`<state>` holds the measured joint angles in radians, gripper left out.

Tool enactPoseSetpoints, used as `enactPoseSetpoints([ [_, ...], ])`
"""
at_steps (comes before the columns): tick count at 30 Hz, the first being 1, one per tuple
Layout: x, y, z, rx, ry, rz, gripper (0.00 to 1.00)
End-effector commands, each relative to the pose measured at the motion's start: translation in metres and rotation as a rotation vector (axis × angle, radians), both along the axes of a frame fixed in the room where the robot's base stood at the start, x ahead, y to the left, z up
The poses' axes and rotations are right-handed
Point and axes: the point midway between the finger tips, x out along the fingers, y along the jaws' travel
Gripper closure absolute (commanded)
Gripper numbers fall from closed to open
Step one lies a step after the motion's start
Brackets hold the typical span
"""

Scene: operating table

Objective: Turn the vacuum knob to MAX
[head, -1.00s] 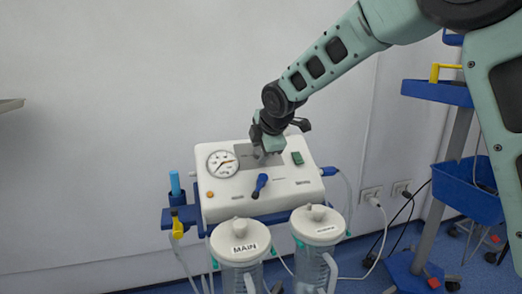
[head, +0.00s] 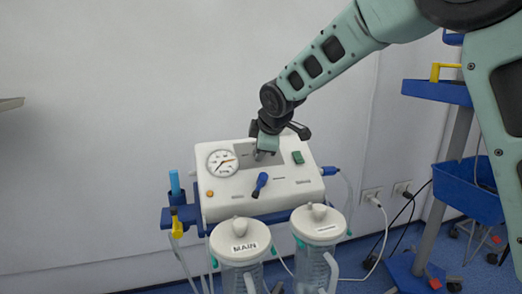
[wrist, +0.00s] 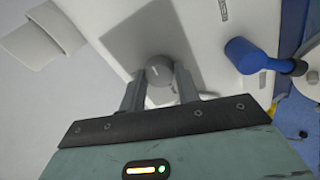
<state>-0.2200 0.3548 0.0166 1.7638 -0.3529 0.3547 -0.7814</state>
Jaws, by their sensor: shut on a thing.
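The white suction unit (head: 235,198) stands against the wall, with a round gauge (head: 222,163) at its upper left. A small grey round knob (wrist: 160,72) sits on its top panel in the wrist view. My gripper (head: 263,155) reaches down to the panel from above. In the wrist view my gripper (wrist: 158,84) has one finger on each side of the grey knob and is shut on it. In the head view the knob is mostly hidden by my gripper. Any MAX marking is not readable.
A blue lever (head: 261,185) sticks out of the panel close to my gripper. A green switch (head: 298,158) is to the right. Two lidded canisters, one marked MAIN (head: 240,240), stand in front. A blue cart (head: 465,185) is at the right.

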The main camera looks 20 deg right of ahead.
Motion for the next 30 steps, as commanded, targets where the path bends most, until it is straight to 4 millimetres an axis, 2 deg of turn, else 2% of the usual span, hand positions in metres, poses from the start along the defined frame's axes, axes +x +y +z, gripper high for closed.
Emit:
enactPoseSetpoints([
  [30,0.0003,0.0013,-0.0008,0.561,0.002,-0.785,0.91],
])
